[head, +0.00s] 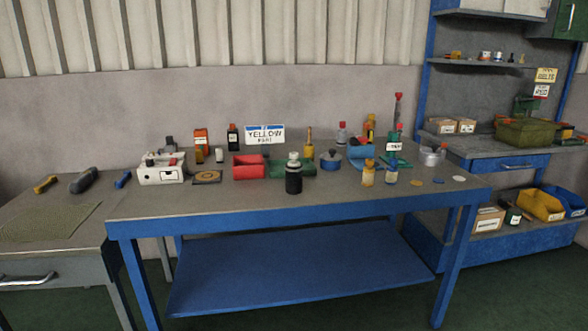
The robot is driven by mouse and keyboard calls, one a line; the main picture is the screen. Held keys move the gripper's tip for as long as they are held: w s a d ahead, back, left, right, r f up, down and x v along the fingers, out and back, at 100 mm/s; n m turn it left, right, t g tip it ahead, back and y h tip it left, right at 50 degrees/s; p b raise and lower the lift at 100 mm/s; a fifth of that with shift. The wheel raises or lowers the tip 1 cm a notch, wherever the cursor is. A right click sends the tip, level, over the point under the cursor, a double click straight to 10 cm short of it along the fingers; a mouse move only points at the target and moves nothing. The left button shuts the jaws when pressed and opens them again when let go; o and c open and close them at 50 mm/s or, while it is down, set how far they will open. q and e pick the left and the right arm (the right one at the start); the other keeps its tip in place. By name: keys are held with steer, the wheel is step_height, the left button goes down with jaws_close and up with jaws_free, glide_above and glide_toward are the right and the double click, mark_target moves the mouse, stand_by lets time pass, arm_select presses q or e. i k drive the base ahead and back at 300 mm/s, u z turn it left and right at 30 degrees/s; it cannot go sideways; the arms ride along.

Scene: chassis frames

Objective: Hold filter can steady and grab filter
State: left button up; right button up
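No object is plainly recognisable as the filter can or the filter. A dark cylinder with a pale grey top (293,175) stands upright near the front middle of the blue workbench (230,208). A low blue round pot (330,160) with a dark knob on top stands behind it to the right. A clear round container (432,157) sits near the right end of the bench. Neither of my grippers is in view, and nothing is being held in the picture.
A white box-shaped device (161,172), a red bin (249,167) and a green bin (296,165) stand on the bench. Small bottles (368,174) stand at the right. The bench's front strip is mostly clear. A grey side table (50,236) adjoins at left.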

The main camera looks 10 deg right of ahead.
mark_target(293, 156)
steer(key=z, duration=0.65)
steer(key=k, duration=0.85)
steer(key=z, duration=3.1)
steer(key=i, duration=0.15)
steer(key=u, duration=1.75)
steer(key=i, duration=2.4)
steer(key=u, duration=1.55)
steer(key=i, duration=1.05)
steer(key=u, duration=1.15)
